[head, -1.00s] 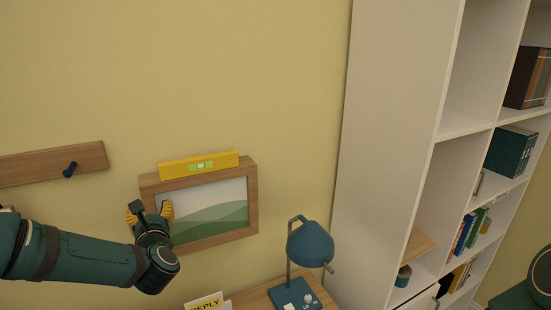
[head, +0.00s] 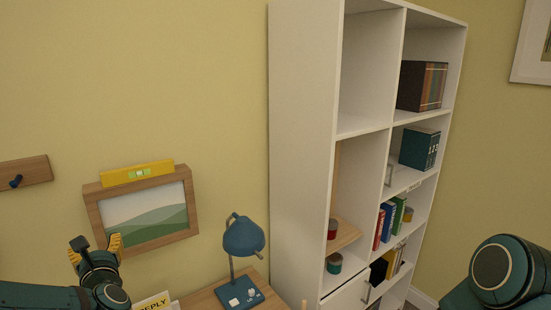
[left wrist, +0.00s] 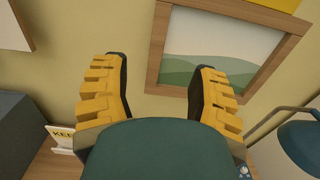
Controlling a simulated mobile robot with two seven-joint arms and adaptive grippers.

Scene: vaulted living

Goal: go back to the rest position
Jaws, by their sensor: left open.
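My left gripper (head: 95,246) is at the lower left of the head view, below the left part of a wood-framed landscape picture (head: 188,207) on the wall. Its yellow fingers are apart with nothing between them, and they also show in the left wrist view (left wrist: 160,85). The picture hangs slightly tilted in the head view, with a yellow spirit level (head: 112,178) along its top edge. Part of my right arm (head: 497,275) is at the lower right; its gripper is out of view.
A tall white shelf (head: 303,130) with books stands to the right. A wooden peg rail (head: 35,168) is on the wall at left.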

